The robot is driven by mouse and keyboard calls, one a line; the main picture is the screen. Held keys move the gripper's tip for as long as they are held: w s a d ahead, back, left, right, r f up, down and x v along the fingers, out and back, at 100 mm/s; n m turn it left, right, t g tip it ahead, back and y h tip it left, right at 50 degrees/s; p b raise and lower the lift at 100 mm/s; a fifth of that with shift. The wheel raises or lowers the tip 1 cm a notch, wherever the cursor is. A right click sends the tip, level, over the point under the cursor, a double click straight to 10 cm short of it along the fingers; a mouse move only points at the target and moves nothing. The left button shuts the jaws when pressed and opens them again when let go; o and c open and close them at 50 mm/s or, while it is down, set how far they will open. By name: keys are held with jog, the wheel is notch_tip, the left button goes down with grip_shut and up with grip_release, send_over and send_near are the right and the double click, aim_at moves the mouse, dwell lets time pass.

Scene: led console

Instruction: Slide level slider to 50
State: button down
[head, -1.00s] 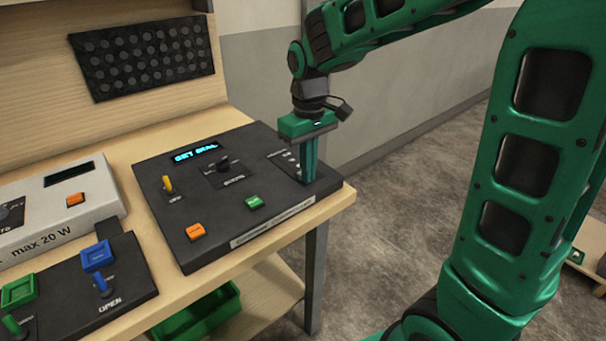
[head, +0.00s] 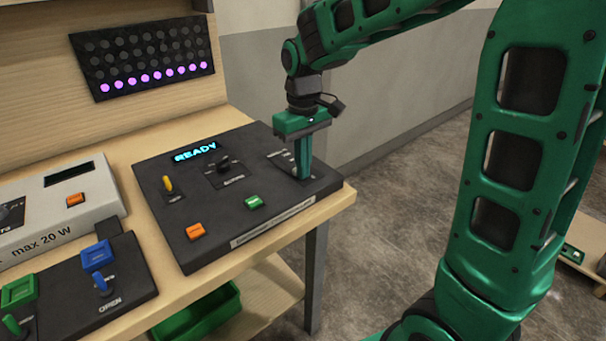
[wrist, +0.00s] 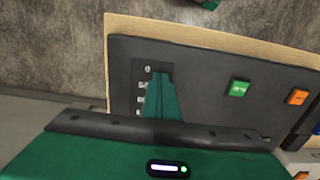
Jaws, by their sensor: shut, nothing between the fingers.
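The level slider's dark scale plate (head: 279,156) is at the right end of the black console (head: 203,226). In the wrist view the slider plate (wrist: 140,72) shows a column of white marks beside my fingers. My gripper (head: 303,176) is shut and points down, with its fingertips at the slider track. In the wrist view my gripper (wrist: 161,78) covers most of the track. The slider knob is hidden behind the fingers, and I cannot tell its exact setting. The console display (head: 195,151) reads READY in blue.
The LED panel (head: 145,60) has its bottom row lit purple. The console also has a dial (head: 224,165), a yellow toggle (head: 168,184), an orange button (head: 196,231) and a green button (head: 253,202). Other control boxes stand to the left. The table edge is close on the right.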

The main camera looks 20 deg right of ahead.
jog(key=shift+w+a, duration=0.2)
jog(key=shift+w, duration=0.4)
jog(key=shift+w+a, duration=0.2)
jog(key=shift+w, duration=0.4)
jog(key=shift+s+r, duration=0.1)
jog(key=shift+s+d+r, duration=0.2)
jog(key=shift+s+r, duration=0.2)
jog(key=shift+s, duration=0.1)
jog(key=shift+r, duration=3.5)
